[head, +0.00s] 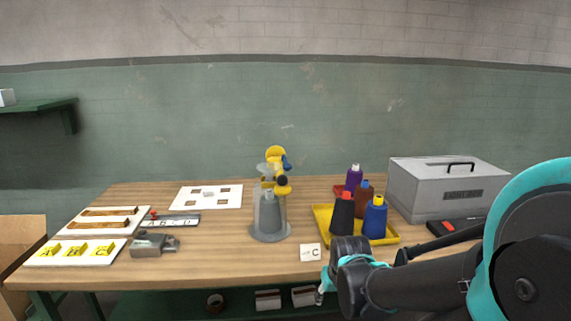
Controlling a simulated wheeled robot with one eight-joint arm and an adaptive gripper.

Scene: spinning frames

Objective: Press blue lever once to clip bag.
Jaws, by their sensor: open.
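A bag-clipping device stands mid-table with a yellow head (275,153) and a round grey base (270,233). A small blue lever (287,162) sticks out on the right of the yellow head. A grey, bag-like shape (269,212) stands below the head over the base; whether it is clipped cannot be told. My gripper (324,288) is at the table's front edge, right of the device and well below and apart from the lever. It is open, and its fingers are small and partly hidden by my arm.
A grey metal box (430,203) is behind my arm. A white C card (310,253) lies at front. Lettered boards (75,251) and a metal block (154,245) lie left.

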